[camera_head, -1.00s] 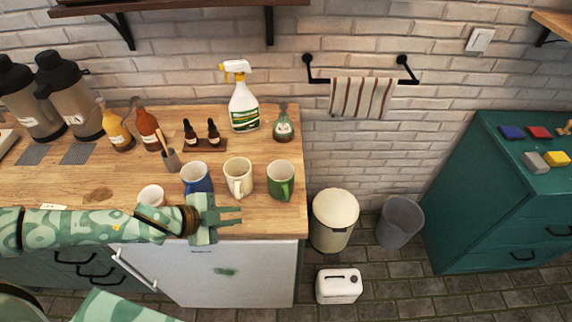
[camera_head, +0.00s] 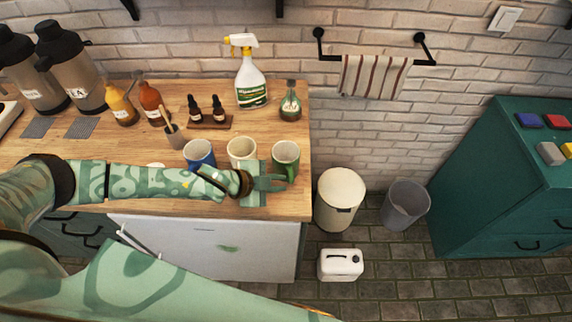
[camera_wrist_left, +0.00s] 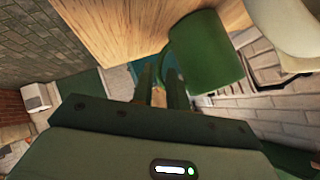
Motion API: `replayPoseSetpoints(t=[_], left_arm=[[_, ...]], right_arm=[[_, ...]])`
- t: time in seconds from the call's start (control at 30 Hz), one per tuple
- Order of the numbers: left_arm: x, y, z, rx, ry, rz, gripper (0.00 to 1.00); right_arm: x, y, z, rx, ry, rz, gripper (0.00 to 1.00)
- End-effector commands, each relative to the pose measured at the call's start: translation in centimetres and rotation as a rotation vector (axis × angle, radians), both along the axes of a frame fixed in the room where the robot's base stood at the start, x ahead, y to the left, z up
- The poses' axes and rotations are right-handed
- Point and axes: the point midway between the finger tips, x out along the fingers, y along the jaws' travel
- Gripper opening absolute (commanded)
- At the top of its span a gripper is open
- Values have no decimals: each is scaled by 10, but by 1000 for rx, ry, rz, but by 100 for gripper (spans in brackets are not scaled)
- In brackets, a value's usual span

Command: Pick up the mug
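A green mug (camera_head: 286,154) stands upright near the counter's right front corner, its handle side towards the front. A cream mug (camera_head: 241,149) and a blue mug (camera_head: 199,153) stand to its left, their lower parts partly hidden by my left arm. My left gripper (camera_head: 284,183) is at the front edge, beside the green mug's handle. In the left wrist view the two fingers (camera_wrist_left: 161,78) show a narrow gap, with the green mug (camera_wrist_left: 207,52) just beyond them to the right. My right gripper is out of view.
A spray bottle (camera_head: 250,82), a green flask (camera_head: 290,103) and dropper bottles (camera_head: 207,113) stand behind the mugs on the wooden counter (camera_head: 120,148). A cream bin (camera_head: 340,195) stands on the floor right of the counter. Free counter lies between the mugs and those bottles.

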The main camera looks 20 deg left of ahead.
Motion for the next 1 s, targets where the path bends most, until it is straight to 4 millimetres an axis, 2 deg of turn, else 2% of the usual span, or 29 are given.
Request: replayPoseSetpoints(t=[0.1,0.27,0.47,0.5,0.53,0.87,1.0], left_arm=[[13,-14,-12,0,-1,-2,15],[20,-20,-20,1,1,-1,15],[20,-20,-20,0,1,-1,15],[20,-21,-20,0,1,-1,4],[20,-20,-20,0,1,-1,0],[20,-21,-19,0,1,0,0],[20,-21,-12,-1,1,-1,0]], right_arm=[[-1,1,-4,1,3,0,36],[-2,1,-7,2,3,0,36],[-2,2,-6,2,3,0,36],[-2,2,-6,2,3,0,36],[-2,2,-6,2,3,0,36],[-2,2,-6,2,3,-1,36],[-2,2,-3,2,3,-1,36]])
